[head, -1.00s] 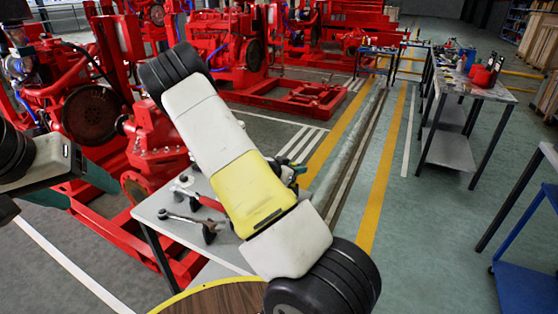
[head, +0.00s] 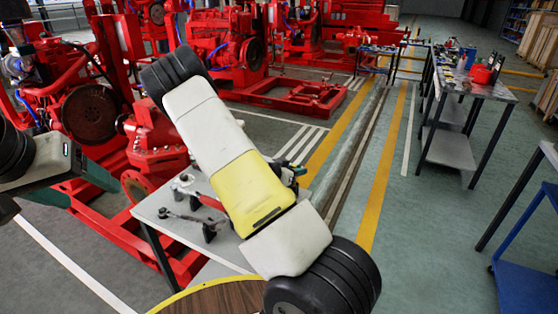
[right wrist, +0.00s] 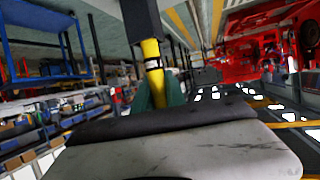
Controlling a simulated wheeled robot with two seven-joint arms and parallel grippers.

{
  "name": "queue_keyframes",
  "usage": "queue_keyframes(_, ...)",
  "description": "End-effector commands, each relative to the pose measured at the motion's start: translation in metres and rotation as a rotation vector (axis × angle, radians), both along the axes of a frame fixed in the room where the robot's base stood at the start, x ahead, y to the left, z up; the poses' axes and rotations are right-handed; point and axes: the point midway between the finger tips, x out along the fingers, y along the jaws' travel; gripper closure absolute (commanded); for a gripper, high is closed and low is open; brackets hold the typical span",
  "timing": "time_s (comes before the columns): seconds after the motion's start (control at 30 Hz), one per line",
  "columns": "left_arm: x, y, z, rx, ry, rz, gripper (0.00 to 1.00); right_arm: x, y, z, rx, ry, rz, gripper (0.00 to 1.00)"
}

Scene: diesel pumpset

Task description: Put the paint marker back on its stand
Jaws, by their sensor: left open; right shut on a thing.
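The paint marker (right wrist: 153,65), a rod with a yellow band and black parts, shows in the right wrist view. My right gripper (right wrist: 160,96) is shut on it with green fingers. In the head view my right arm crosses the middle and mostly hides that gripper; only a bit of dark green (head: 290,172) shows past the arm. My left gripper (head: 88,183) is open and empty at the left, in front of the red machinery. On the small grey table (head: 168,233), dark supports (head: 209,231) stand near a tool; I cannot tell whether one is the marker's stand.
A round wooden top with a yellow rim (head: 215,297) is at the bottom. Red pumpsets (head: 90,110) fill the left and back. A workbench with tools (head: 470,88) stands at the right, and a blue cart (head: 525,285) is at the right edge. The striped floor between is clear.

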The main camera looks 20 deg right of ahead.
Motion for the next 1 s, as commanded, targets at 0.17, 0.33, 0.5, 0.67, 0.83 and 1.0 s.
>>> queue_keyframes(0.17, 0.0, 0.0, 0.0, 0.0, 0.0, 0.0, 0.32, -0.0001, -0.0002, -0.004, 0.0, 0.001, 0.0, 1.0)
queue_keyframes(0.33, 0.0, 0.0, 0.0, 0.0, 0.0, 0.0, 0.32, -0.0003, -0.0004, -0.0074, -0.001, 0.001, -0.001, 1.0)
queue_keyframes(0.5, 0.0, 0.0, 0.0, 0.0, 0.0, 0.0, 0.32, -0.0003, -0.0004, -0.0097, 0.0, 0.0, -0.001, 0.79)
queue_keyframes(0.67, 0.0, 0.0, 0.0, 0.0, 0.0, 0.0, 0.32, -0.0003, -0.0003, -0.0096, 0.0, 0.0, -0.001, 0.59)
queue_keyframes(0.83, 0.0, 0.0, 0.0, 0.0, 0.0, 0.0, 0.32, -0.0003, -0.0002, -0.0096, 0.0, 0.0, -0.001, 0.59)
queue_keyframes(1.0, 0.0, 0.0, 0.0, 0.0, 0.0, 0.0, 0.32, -0.0022, 0.0064, -0.0069, 0.001, 0.001, 0.001, 0.59)
